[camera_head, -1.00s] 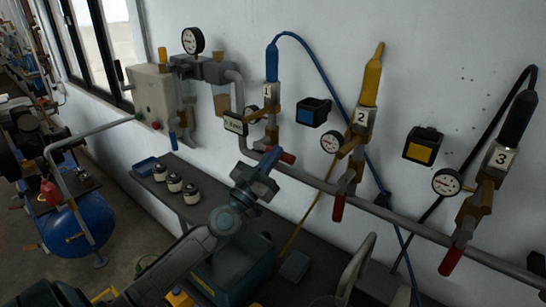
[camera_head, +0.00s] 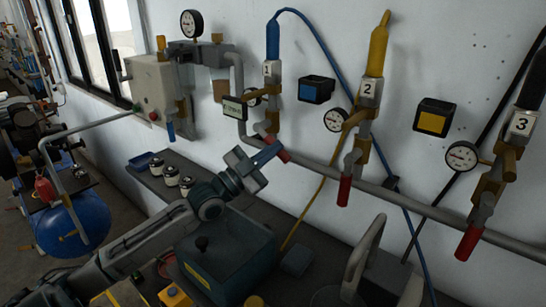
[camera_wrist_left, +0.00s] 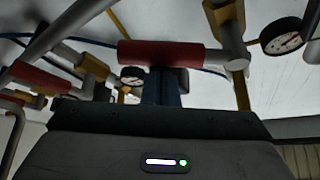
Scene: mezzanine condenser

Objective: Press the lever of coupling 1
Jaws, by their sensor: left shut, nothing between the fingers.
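Coupling 1 (camera_head: 271,72) hangs on the wall with a blue hose end and a white tag marked 1. Its red lever (camera_head: 281,154) sticks out at the lower end, by the grey pipe. My left gripper (camera_head: 268,154) is shut and empty, with its fingertips right at this lever. In the left wrist view the red lever (camera_wrist_left: 160,53) lies crosswise just beyond the blue fingers (camera_wrist_left: 161,88) of the gripper. I cannot tell whether they touch. My right gripper is out of view.
Coupling 2 (camera_head: 369,90), yellow, and coupling 3 (camera_head: 520,124), black, hang to the right with their own red levers. A grey pipe (camera_head: 413,205) runs behind them.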

